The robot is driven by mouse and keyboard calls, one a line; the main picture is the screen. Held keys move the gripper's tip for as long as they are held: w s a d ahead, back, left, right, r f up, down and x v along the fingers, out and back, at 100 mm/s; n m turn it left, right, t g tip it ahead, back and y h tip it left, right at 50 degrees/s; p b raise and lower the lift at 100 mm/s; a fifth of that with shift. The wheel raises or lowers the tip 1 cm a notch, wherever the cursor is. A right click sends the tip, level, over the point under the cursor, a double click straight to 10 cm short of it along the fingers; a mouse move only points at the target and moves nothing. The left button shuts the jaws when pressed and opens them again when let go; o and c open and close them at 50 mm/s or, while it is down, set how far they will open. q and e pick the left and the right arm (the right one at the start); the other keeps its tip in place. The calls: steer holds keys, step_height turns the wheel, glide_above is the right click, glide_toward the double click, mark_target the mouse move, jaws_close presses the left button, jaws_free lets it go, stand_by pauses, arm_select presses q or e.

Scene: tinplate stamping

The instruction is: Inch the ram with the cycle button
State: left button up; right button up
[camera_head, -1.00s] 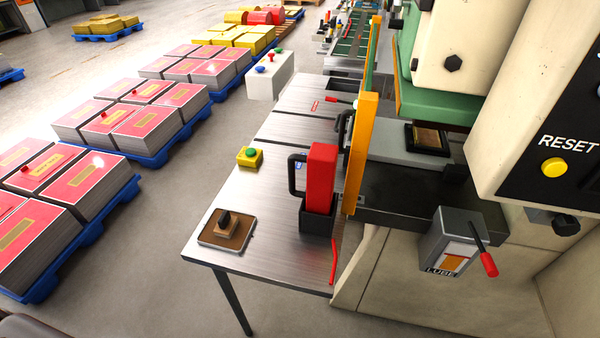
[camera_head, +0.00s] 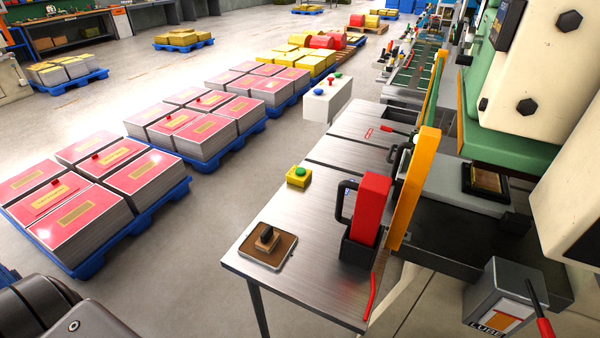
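A small yellow box with a green push button (camera_head: 299,176) sits on the steel table at its left edge. A white box with green, red and blue buttons (camera_head: 327,96) stands farther back beside the table; I cannot tell which of these is the cycle button. The press, with its green ram part (camera_head: 511,142) and cream body, stands at the right. A die block (camera_head: 486,181) lies on the grey plate under it. Neither gripper is in view; only a dark part of my own body shows at bottom left.
The steel table (camera_head: 325,235) holds a stamp on a brown pad (camera_head: 267,245), a red block in a black holder (camera_head: 370,210) and a red rod. An orange upright guard (camera_head: 415,188) borders the press. A lube box (camera_head: 497,298) is at bottom right. Pallets of red sheets stand left.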

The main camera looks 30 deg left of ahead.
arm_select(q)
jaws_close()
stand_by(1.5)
